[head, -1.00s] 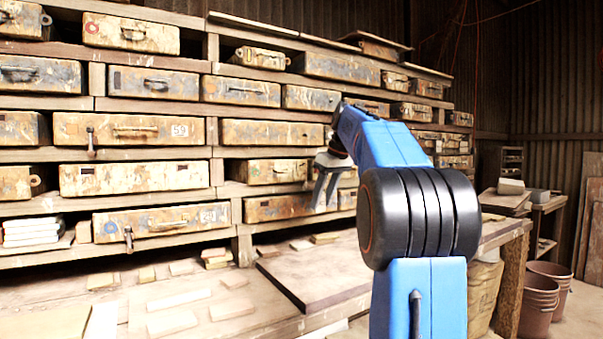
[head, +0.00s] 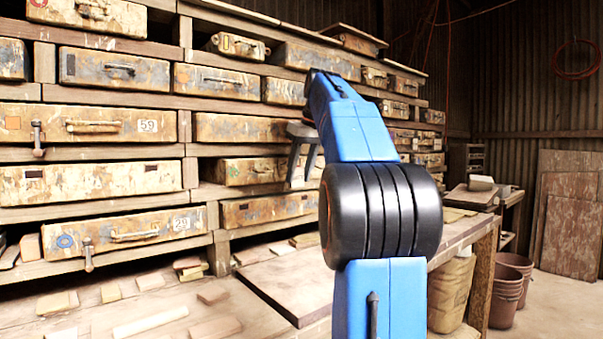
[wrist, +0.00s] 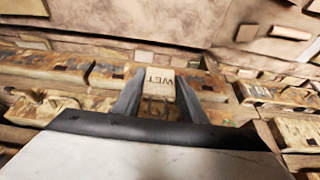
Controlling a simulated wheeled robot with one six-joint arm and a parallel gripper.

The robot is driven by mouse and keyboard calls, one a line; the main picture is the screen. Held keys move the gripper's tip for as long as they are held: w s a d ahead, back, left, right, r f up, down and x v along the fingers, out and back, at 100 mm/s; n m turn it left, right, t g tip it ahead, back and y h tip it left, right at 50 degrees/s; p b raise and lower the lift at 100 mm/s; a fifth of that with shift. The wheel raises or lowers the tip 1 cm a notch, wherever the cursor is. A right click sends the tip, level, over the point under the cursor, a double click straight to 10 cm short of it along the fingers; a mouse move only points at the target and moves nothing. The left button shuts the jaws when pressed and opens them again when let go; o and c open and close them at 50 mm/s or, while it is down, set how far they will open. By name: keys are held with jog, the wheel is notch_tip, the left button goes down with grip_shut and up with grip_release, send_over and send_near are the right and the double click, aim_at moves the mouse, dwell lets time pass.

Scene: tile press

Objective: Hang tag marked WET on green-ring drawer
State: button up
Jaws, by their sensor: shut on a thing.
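The pale tag marked WET (wrist: 158,82) is between the fingers of my gripper (wrist: 158,98) in the wrist view, its lettering upside down. My gripper is shut on it. A red ring (head: 38,3) shows on a top-left drawer.
A wooden bench with loose tiles (head: 150,314) and a dark board (head: 290,285) runs below the rack. Hooked handles (head: 88,255) stick out from some drawers. Brown buckets (head: 508,290) stand on the floor at right, where there is open room.

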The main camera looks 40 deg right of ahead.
jog(key=w+f, duration=0.1)
jog(key=w, duration=0.5)
jog(key=shift+w+d+f, duration=0.2)
jog(key=shift+w, duration=0.15)
dwell(0.6)
dwell(0.7)
jog(key=o, duration=1.1)
jog(key=v, duration=1.2)
jog(key=shift+d, duration=0.2)
